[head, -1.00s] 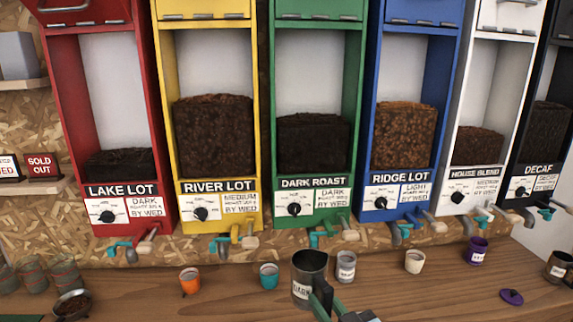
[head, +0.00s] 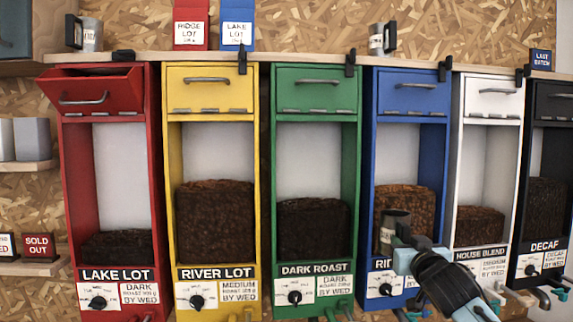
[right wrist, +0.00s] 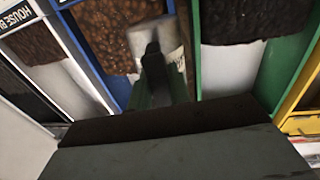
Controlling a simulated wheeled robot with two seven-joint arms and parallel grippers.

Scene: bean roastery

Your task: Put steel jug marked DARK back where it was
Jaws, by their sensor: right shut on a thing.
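The steel jug (head: 395,228) is held up in front of the blue RIDGE LOT dispenser, roughly upright. Its marking does not read in the head view now. My right gripper (head: 408,254) is shut on the jug and hides its lower part. In the right wrist view a pale grey metal surface of the jug (right wrist: 148,38) shows beyond the fingers, with a dark handle (right wrist: 153,68) between them. My left gripper is not in view.
A long shelf (head: 290,58) runs above the dispensers. Two other steel jugs, left (head: 91,38) and right (head: 377,42), and red (head: 191,12) and blue (head: 238,14) boxes stand on it. Black clips grip its edge. The red dispenser's top drawer (head: 95,90) is tilted open.

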